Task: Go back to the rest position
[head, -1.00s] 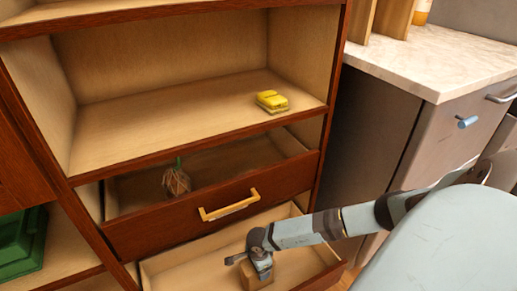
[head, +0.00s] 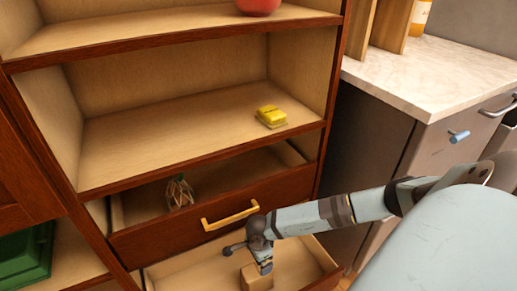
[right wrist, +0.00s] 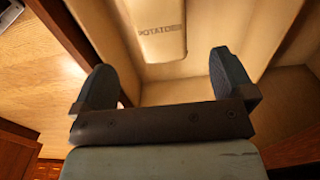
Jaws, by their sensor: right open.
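My right arm comes in from the right in the head view, and its gripper (head: 265,266) is over the open lower drawer (head: 190,270). A small tan block (head: 257,281) stands in that drawer just below the gripper. In the right wrist view my right gripper (right wrist: 165,82) is open, with two dark fingers apart and nothing between them. The tan block (right wrist: 158,28) lies beyond the fingertips, with lettering on it that I cannot read surely. My left gripper is not in view.
The upper drawer (head: 170,240), with a yellow handle (head: 230,214), is partly open and holds a glassy object (head: 179,193). A yellow item (head: 271,116) sits on the shelf above. A red object (head: 257,6) is higher up. A pale counter (head: 430,85) stands right.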

